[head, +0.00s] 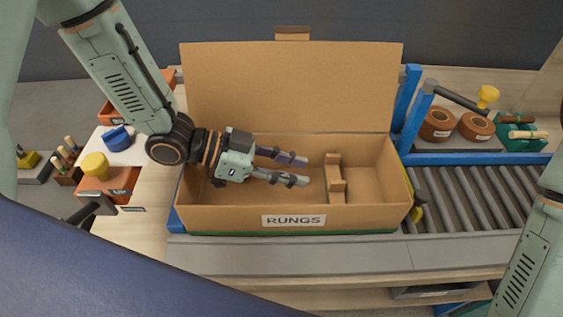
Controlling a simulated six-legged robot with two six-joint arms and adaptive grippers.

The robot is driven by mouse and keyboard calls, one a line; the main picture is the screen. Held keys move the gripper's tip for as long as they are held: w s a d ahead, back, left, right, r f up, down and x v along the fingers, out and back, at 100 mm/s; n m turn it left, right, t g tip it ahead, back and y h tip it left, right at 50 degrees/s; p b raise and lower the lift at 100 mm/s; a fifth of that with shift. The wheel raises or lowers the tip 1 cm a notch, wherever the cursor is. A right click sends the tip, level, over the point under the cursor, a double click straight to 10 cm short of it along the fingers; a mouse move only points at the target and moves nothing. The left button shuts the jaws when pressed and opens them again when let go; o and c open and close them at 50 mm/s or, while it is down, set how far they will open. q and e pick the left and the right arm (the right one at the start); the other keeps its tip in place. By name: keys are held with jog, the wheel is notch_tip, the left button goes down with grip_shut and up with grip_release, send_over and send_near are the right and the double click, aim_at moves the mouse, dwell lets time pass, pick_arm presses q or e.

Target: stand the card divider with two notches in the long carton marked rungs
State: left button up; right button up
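The long carton marked RUNGS (230,218) stands open on the line, its tall back flap raised. The card divider (336,180) stands upright inside the carton, right of its middle, running from front to back; its top edge is stepped by notches. My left gripper (304,170) reaches into the carton from the left. Its two fingers are apart with nothing between them, and their tips point at the divider with a small gap. Where the divider meets the carton floor is partly hidden by the front wall. Only a link of my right arm shows at the right edge; its gripper is out of view.
A roller conveyor (470,200) runs to the right of the carton. A blue frame (405,98) stands at its back right corner. Tape rolls (438,122) lie on a shelf beyond. A yellow-knobbed stamp (95,166) and a blue-handled tool (117,137) are at the left.

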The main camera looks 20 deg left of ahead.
pick_arm(q)
jog(key=shift+v, duration=1)
jog(key=shift+s+r+p, duration=0.1)
jog(key=shift+r+p, duration=0.05)
jog(key=shift+p, duration=0.15)
